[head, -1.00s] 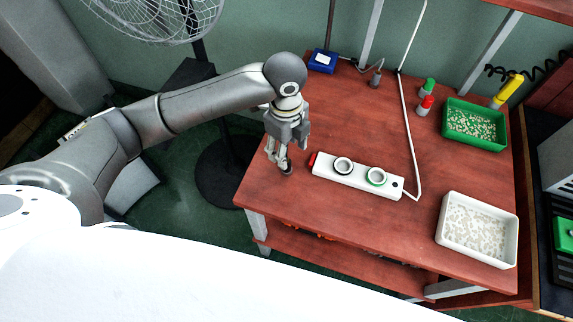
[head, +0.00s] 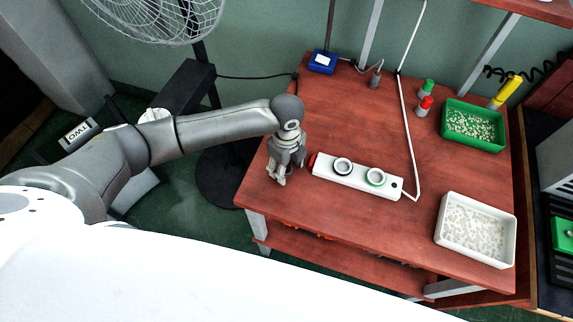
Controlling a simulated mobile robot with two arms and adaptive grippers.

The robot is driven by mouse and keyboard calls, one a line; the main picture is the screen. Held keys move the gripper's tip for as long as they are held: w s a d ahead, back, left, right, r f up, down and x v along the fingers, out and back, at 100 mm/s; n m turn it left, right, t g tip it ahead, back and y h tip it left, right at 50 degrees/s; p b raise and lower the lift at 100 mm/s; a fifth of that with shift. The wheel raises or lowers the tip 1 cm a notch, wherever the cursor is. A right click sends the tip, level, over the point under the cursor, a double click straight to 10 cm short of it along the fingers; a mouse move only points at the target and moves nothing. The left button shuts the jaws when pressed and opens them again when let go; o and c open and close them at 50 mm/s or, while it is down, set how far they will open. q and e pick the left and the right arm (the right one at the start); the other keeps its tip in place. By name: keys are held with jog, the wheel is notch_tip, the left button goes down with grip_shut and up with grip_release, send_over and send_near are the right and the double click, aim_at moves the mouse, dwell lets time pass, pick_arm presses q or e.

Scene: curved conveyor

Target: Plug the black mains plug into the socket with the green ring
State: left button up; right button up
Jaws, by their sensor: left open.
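The white power strip (head: 357,177) lies on the red-brown table. Its right socket has the green ring (head: 376,177); its left socket has a black ring (head: 343,166). My left gripper (head: 277,179) is open over the table's left part, just left of the strip's red end, with its fingers pointing down. No plug shows clearly between the fingers. A black cable (head: 255,77) runs from the fan stand to the table's back left edge; its end is too small to make out. A dark grey plug-like piece (head: 375,79) stands at the back on a grey cable. My right gripper is out of view.
A blue box (head: 323,61) stands at the back. Green (head: 427,84) and red (head: 425,104) capped bottles stand mid-back. A green bin (head: 475,123) and a white bin (head: 474,230) stand right. A white cable (head: 408,130) crosses to the strip. The table front is clear.

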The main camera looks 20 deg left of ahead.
pick_arm(q)
jog(key=shift+f, duration=0.1)
jog(key=c, duration=1.1)
